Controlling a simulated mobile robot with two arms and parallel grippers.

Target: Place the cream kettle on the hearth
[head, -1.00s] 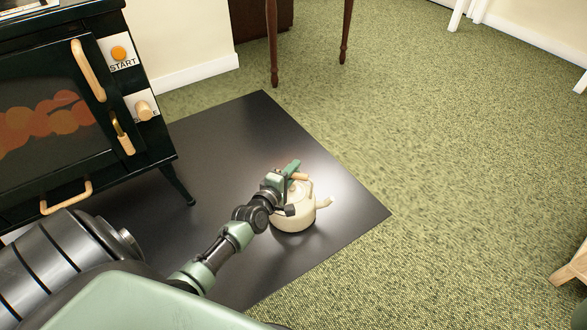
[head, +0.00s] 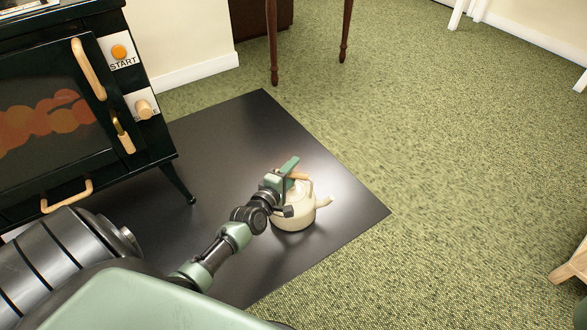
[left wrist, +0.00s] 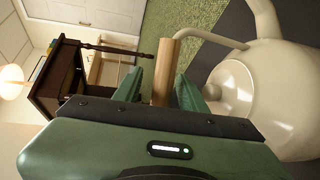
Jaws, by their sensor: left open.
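The cream kettle (head: 294,212) stands upright on the dark hearth (head: 232,135), near its right corner, with its spout pointing right. In the left wrist view the kettle (left wrist: 275,90) fills the right side, and its wooden handle grip (left wrist: 165,71) shows between the two green fingers. My left gripper (head: 291,170) is at the kettle's handle, above its body. In the left wrist view the left gripper (left wrist: 160,87) is open, with a finger on each side of the wooden grip and gaps visible. My right gripper is not in view.
A black stove (head: 90,100) with wooden handles stands on the left, one leg (head: 178,182) on the hearth. A dark wooden table's legs (head: 272,45) stand behind. Green carpet (head: 450,160) to the right is clear. A wooden piece (head: 572,265) shows at the right edge.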

